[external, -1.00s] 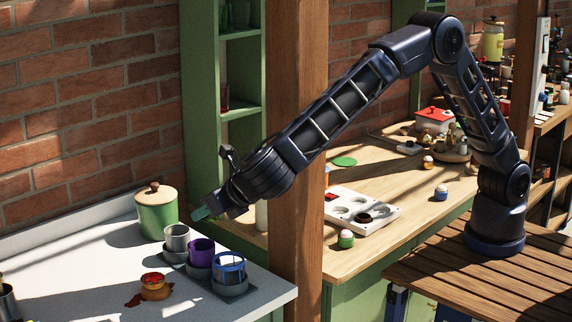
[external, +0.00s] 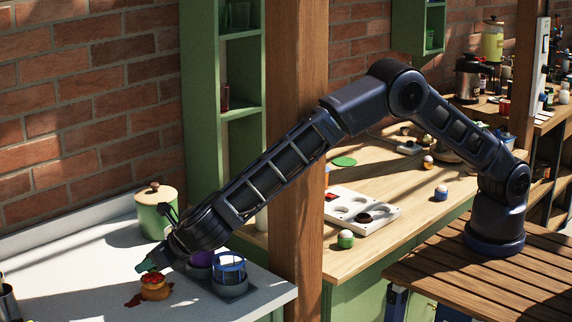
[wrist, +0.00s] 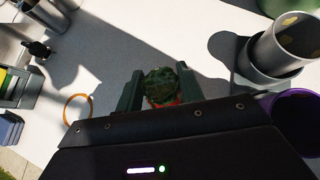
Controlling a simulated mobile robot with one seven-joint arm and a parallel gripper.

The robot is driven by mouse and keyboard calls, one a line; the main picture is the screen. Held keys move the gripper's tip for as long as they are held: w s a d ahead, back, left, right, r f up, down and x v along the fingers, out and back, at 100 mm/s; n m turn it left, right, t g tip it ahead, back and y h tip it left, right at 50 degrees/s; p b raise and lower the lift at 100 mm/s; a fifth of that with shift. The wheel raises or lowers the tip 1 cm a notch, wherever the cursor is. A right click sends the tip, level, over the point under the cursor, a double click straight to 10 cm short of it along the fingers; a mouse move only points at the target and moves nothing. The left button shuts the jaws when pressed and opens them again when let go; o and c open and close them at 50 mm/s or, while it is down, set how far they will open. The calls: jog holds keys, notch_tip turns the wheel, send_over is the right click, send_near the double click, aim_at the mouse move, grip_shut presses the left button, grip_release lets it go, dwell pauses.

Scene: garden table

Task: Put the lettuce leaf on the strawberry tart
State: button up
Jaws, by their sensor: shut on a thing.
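My gripper (external: 147,265) is low over the white counter, just above the strawberry tart (external: 155,292), a small golden tart with a red top. In the wrist view my gripper (wrist: 158,72) has its two dark green fingers on either side of the crinkled green lettuce leaf (wrist: 160,88), and it is shut on the leaf. A bit of the tart's red top (wrist: 168,103) shows just under the leaf. I cannot tell whether the leaf touches the tart. In the external view the leaf is hard to tell from the green fingertips.
A metal cup (wrist: 292,48) shows in the wrist view. A green canister (external: 153,215) stands behind. The counter's left part is mostly clear.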

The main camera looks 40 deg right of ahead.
jog(key=shift+f, duration=0.55)
jog(key=shift+f, duration=0.15)
jog(key=o, duration=1)
jog(key=shift+s+d+r, duration=0.1)
jog(key=shift+s+r, duration=0.1)
jog(key=shift+r, duration=0.15)
jog(key=v, duration=1.1)
jog(key=shift+s+d+r, duration=0.1)
jog(key=shift+s+r, duration=0.05)
